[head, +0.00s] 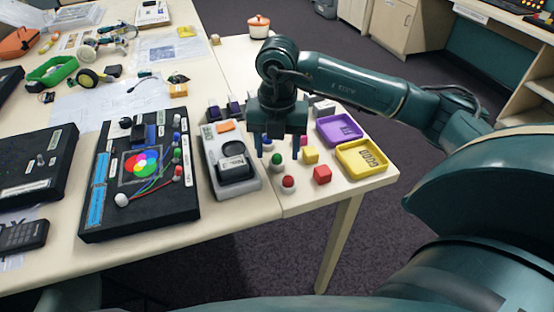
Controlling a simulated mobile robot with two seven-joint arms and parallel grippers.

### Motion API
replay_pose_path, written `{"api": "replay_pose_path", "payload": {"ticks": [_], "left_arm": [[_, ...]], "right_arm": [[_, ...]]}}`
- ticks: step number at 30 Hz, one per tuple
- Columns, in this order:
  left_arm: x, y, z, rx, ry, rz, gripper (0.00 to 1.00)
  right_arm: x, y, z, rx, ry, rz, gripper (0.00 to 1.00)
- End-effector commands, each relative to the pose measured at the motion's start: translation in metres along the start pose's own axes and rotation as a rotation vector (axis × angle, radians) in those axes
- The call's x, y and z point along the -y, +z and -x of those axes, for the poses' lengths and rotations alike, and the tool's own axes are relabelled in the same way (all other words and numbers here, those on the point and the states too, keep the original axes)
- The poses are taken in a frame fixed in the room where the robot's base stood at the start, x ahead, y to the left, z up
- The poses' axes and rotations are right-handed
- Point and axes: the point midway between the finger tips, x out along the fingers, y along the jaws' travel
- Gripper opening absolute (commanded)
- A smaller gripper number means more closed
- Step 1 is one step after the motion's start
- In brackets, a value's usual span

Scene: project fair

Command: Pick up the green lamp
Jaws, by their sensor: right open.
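A small green-topped lamp (277,160) with a pale base stands on the table, right of the grey device. My right gripper (278,148) is open, pointing down, with its fingers just above and behind the lamp in the picture. Nothing shows between the fingers as held, and I cannot tell the exact height gap. A red-topped lamp (288,183) stands in front of the green one. A white piece with a blue top (267,145) is partly hidden by the gripper. My left gripper is not in view.
A grey device (216,167) and a black colour-circle board (102,215) lie left.

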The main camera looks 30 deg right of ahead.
Motion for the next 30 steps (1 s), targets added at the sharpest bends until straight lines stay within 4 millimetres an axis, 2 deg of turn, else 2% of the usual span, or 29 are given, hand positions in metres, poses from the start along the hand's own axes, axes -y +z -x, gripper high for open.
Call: {"api": "replay_pose_path", "payload": {"ticks": [3, 6, 14, 30], "left_arm": [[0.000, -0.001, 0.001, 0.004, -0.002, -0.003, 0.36], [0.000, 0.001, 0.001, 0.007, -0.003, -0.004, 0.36], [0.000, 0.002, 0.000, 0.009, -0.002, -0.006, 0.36], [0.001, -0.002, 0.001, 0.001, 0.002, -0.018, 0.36]], "right_arm": [[0.000, 0.001, -0.017, -0.002, -0.002, -0.001, 0.56], [-0.001, 0.001, -0.026, -0.001, 0.000, 0.001, 0.56], [-0.001, 0.001, -0.028, 0.000, 0.001, 0.001, 0.56], [-0.001, 0.001, -0.028, 0.000, 0.001, 0.001, 0.12]]}}
